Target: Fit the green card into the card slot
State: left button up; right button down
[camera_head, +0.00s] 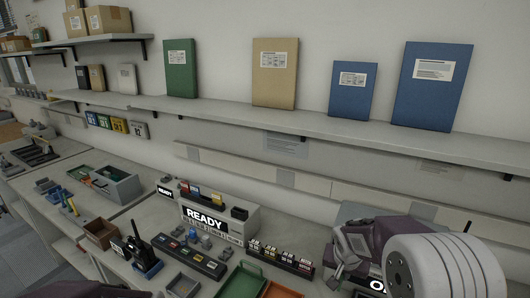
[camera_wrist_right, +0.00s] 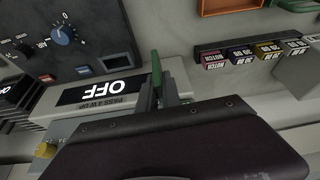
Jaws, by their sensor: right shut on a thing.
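The green card (camera_wrist_right: 156,68) is a thin upright strip in the right wrist view. My right gripper (camera_wrist_right: 158,92) is shut on its lower end. The card stands in front of a grey unit with a lit OFF display (camera_wrist_right: 118,90). A dark rectangular opening (camera_wrist_right: 116,62) is on the black panel left of the card; I cannot tell whether it is the card slot. In the head view my right gripper (camera_head: 352,250) is at the lower right, over the bench, and the card cannot be made out there. My left gripper is out of view.
A black panel with a blue-marked knob (camera_wrist_right: 64,35) is close on the left. A row of coloured label blocks (camera_wrist_right: 242,54) and an orange tray (camera_wrist_right: 232,5) are to the right. In the head view a READY unit (camera_head: 218,215) and green tray (camera_head: 242,280) crowd the bench.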

jog(key=s+a+f+n+y, duration=0.2)
jog(key=s+a+n, duration=0.3)
jog(key=a, duration=0.2)
jog(key=shift+s+f+n+t+p, duration=0.25)
jog(key=shift+f+n+t+p, duration=0.1)
jog(key=shift+n+t, duration=0.05)
